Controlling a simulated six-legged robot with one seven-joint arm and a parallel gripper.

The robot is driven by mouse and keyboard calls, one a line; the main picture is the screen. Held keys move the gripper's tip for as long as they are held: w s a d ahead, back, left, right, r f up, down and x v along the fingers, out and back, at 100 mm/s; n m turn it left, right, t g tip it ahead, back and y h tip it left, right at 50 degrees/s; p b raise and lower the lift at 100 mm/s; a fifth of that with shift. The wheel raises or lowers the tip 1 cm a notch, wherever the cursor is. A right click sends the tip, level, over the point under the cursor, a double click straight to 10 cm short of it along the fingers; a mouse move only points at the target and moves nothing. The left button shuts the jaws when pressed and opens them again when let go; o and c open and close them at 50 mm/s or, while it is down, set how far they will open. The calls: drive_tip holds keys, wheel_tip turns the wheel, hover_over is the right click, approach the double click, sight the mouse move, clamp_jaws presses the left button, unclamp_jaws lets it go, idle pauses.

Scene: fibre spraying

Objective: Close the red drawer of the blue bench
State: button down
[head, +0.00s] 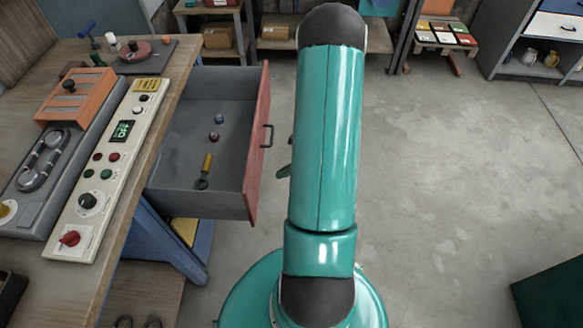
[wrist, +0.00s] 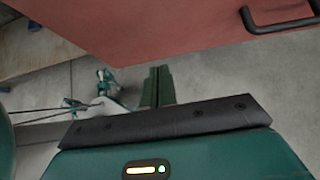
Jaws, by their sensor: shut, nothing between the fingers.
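The drawer (head: 185,185) is pulled out from the bench on the left, its grey inside open to view. Its red front (head: 258,150) faces right and carries a dark bar handle (head: 268,136). In the wrist view the red front (wrist: 170,28) fills the top, with the handle (wrist: 280,22) at upper right. My gripper (wrist: 158,78) shows there with its two green fingers together and empty. The fingers appear below the red front in the picture; I see no clear contact. In the head view my arm hides most of the gripper. The bench's blue frame (head: 160,245) shows below the drawer.
A yellow-handled tool (head: 206,165) and two small round objects lie in the drawer. The bench top carries a control panel (head: 105,170) and an orange rack (head: 75,95). Grey floor (head: 450,180) is open to the right. Shelves stand at the back.

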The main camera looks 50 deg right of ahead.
sight(256, 179)
drive_tip(key=w+a, duration=0.1)
drive_tip(key=w+a+f, duration=0.1)
drive_tip(key=w, duration=0.1)
drive_tip(key=w+a, duration=0.1)
drive_tip(key=shift+w+a+f, duration=0.3)
drive_tip(key=shift+a+f, duration=0.05)
drive_tip(key=shift+w+a, duration=0.1)
drive_tip(key=shift+w, duration=0.1)
